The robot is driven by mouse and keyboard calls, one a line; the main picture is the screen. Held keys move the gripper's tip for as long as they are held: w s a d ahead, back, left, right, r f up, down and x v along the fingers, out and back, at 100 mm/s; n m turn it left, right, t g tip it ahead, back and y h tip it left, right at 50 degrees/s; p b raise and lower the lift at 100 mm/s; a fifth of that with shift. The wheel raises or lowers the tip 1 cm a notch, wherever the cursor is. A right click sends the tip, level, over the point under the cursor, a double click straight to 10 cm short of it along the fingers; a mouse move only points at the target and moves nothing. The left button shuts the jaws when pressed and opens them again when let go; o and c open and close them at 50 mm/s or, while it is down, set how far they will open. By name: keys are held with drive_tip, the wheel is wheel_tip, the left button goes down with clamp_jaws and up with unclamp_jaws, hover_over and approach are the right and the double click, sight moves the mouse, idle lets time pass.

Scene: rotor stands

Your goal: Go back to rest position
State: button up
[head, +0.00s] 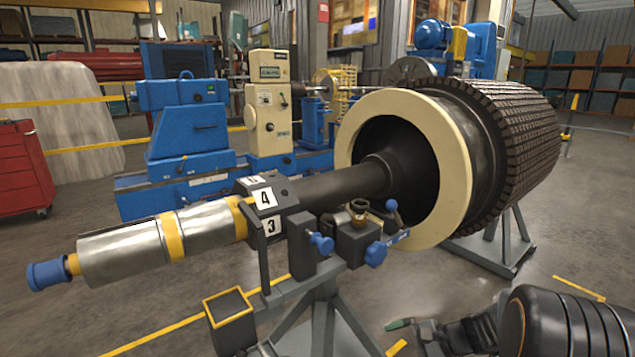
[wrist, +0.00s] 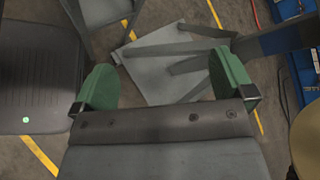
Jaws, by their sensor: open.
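My gripper (wrist: 165,82) shows in the wrist view with its two green fingertips wide apart and nothing between them. Below it in that view are the floor and grey stand parts. In the head view my gripper (head: 402,325) is at the bottom, right of the centre, partly hidden by my own dark arm at the lower right corner. It is low in front of the rotor (head: 335,185), apart from it as far as I can tell. The large rotor lies across the stands, with a cream ring and a dark ribbed drum.
A grey stand (head: 325,320) carries the rotor's shaft, with blue knobs and a valve handle (head: 388,247). An open yellow-rimmed box (head: 230,318) is beside it. Blue machines (head: 190,130) stand behind, and a red cabinet (head: 22,168) is at left. Floor at lower left is mostly clear.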

drive_tip(key=s+a+r+n+h+p, duration=0.1)
drive_tip(key=s+r+n+h+p, duration=0.2)
drive_tip(key=r, duration=0.5)
drive_tip(key=s+r+n+h+p, duration=0.4)
drive_tip(key=r+n+p, duration=0.1)
drive_tip(key=r+p, duration=0.2)
drive_tip(key=s+a+r+n+t+h+p, duration=0.1)
drive_tip(key=s+r+n+h+p, duration=0.3)
drive_tip(key=r, duration=0.5)
drive_tip(key=shift+s+a+r+n+p, duration=0.15)
drive_tip(key=shift+a+r+n+p, duration=0.2)
drive_tip(key=shift+n+p, duration=0.2)
